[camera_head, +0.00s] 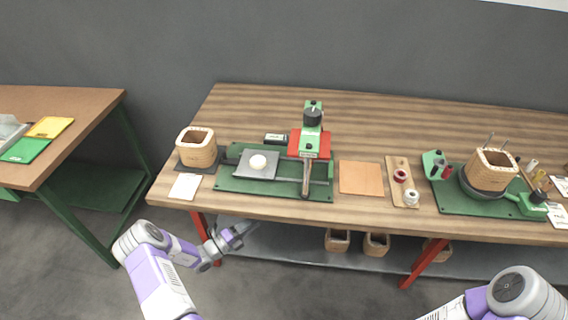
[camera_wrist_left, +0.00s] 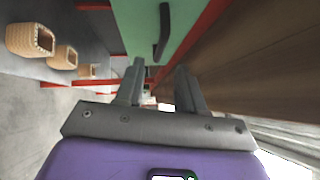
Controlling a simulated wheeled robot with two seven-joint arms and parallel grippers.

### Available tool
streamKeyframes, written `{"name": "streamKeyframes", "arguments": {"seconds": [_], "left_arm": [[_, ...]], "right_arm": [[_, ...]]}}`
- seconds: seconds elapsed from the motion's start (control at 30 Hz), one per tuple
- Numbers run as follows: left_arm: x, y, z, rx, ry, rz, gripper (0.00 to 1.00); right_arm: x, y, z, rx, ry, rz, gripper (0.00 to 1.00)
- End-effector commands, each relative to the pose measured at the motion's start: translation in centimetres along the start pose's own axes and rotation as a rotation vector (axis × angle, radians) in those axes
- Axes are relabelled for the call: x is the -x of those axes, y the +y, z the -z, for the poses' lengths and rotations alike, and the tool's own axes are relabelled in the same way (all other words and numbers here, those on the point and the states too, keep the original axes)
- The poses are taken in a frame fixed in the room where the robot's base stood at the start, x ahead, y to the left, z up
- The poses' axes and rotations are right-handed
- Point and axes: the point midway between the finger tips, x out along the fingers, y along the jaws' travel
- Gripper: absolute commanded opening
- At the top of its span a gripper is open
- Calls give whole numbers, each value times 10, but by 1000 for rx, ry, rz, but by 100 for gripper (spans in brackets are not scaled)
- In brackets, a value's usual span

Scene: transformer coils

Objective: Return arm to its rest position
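My left gripper (camera_head: 238,232) is in front of the workbench's front edge, low by the left red leg. In the left wrist view the left gripper (camera_wrist_left: 160,85) shows two grey fingers standing apart with nothing between them. My left arm comes in from the lower left in the head view. My right arm shows only as a purple and white part at the lower right; the right gripper is outside both views.
The wooden workbench (camera_head: 345,207) carries a wicker-like coil (camera_head: 197,148), a green press fixture (camera_head: 232,184) and another coil (camera_head: 492,168) on a green base. Coils (camera_head: 338,241) sit on the lower shelf. A second table (camera_head: 85,105) stands at left, with bare floor between.

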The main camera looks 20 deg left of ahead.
Motion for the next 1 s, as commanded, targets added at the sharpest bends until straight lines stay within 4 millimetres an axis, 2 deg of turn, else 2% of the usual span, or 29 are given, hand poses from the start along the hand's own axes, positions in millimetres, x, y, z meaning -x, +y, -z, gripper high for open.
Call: {"name": "streamKeyframes", "arguments": {"seconds": [0.17,0.27,0.37,0.43,0.5,0.57,0.6,0.63,0.73,0.8,0.87,1.0], "left_arm": [[-3,0,6,-8,20,-8,38],[-15,3,33,-53,116,-45,38],[-28,10,90,-164,323,-110,38],[-30,14,142,-296,530,-147,38],[-22,18,196,-470,771,-156,38],[-6,21,237,-651,990,-131,38],[8,22,259,-779,1133,-93,38],[18,23,273,-879,1236,-56,38],[51,24,302,-1230,1548,129,38],[68,23,311,-1486,1729,316,38],[77,20,314,-1704,1846,502,38],[77,10,316,-2136,1965,946,38]], "right_arm": [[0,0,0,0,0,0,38],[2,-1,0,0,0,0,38],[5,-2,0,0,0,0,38],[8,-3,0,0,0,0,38],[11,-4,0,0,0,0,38],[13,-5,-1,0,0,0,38],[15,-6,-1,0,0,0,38],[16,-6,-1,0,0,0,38],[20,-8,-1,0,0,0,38],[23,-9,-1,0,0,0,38],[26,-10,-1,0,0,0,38],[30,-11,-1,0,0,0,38]]}}
